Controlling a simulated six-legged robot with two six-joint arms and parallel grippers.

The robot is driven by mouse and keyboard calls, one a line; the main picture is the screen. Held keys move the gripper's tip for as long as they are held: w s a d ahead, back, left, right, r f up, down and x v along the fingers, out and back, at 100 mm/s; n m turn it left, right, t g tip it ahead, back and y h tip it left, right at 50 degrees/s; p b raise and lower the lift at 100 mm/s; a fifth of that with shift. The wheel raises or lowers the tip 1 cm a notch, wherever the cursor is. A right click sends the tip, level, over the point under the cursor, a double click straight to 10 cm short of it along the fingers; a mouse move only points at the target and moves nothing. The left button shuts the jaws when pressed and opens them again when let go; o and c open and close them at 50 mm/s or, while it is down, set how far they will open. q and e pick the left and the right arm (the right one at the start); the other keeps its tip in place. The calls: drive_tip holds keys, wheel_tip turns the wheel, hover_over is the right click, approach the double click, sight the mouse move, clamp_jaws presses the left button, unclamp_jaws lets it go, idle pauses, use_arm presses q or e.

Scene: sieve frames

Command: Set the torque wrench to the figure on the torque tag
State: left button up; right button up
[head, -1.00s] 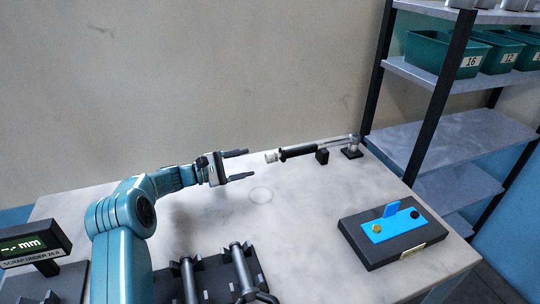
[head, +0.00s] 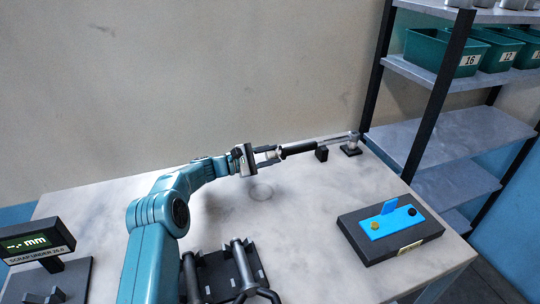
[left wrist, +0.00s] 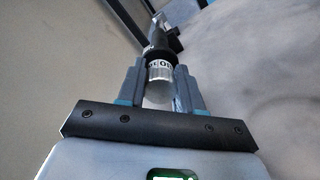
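The torque wrench (head: 300,149) lies level on two black supports at the back of the table, its black grip and pale end knob (head: 274,154) facing left. My left gripper (head: 266,156) reaches it from the left, with its fingers on either side of the knob. In the left wrist view the fingers (left wrist: 160,76) flank a white collar (left wrist: 160,71) with dark marks and appear closed against it. The marks are too small to read. I cannot make out which label is the torque tag. My right gripper is not in view.
A black block with a blue plate (head: 392,223) and a pale front label (head: 410,247) sits at right. A gauge display (head: 37,243) stands at left, beside a dark rack (head: 228,275) at the front. A shelf (head: 450,135) with green bins (head: 440,53) stands beyond the table.

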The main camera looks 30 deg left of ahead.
use_arm(q)
drive_tip(key=shift+n, duration=0.3)
drive_tip(key=shift+n+b, duration=0.3)
drive_tip(key=shift+n, duration=0.6)
drive_tip(key=shift+w+a+r+n, duration=0.1)
drive_tip(key=shift+n, duration=1)
drive_tip(key=shift+a+r+n, duration=0.1)
drive_tip(key=shift+n, duration=1)
drive_tip(key=o, duration=1)
drive_tip(key=shift+d, duration=0.1)
drive_tip(key=shift+f, duration=0.1)
drive_tip(key=b+v, duration=0.1)
drive_tip(key=v, duration=1.5)
drive_tip(key=shift+b, duration=0.35)
